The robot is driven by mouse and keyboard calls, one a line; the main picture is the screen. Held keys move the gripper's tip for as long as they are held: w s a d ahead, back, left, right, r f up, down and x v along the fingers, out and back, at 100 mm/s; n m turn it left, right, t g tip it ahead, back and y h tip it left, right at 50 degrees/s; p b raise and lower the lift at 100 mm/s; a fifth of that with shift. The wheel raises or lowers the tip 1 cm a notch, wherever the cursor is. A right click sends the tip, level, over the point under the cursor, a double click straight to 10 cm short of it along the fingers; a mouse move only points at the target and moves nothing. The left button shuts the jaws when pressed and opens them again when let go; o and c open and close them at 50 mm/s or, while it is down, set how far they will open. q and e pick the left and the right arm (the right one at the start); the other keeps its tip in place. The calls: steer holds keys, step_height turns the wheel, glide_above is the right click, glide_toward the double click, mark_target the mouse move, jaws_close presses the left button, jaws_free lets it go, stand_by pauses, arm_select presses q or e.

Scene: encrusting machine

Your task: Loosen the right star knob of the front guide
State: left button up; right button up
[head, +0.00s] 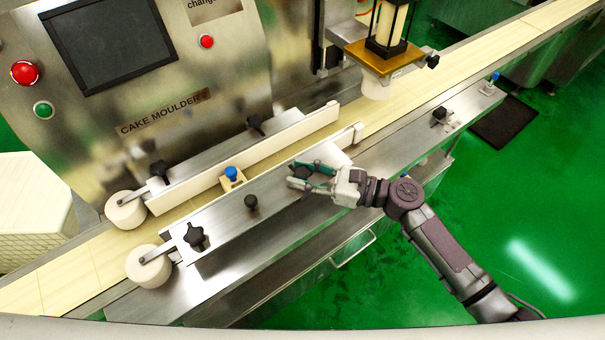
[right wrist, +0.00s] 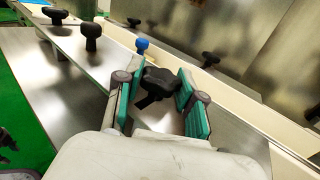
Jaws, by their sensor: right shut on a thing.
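The front guide (head: 275,213) is a long metal plate along the near side of the conveyor. Its right star knob (head: 301,172) is black and mostly covered by my right gripper (head: 312,178) in the head view. In the right wrist view the star knob (right wrist: 160,84) stands between the teal finger pads of my right gripper (right wrist: 157,100), which is shut on it. The guide's left star knob (head: 195,237) is black and free. My left gripper is not in view.
A plain round black knob (head: 250,202) and a blue-topped knob (head: 231,174) stand to the left of my gripper. White rollers (head: 148,266) sit at the guides' left ends. A gold-plated nozzle unit (head: 377,58) hangs above the belt.

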stand_by(0.3)
steer(key=o, duration=1.2)
steer(key=shift+c, duration=0.2)
steer(key=shift+d, duration=0.1)
steer(key=v, duration=1.2)
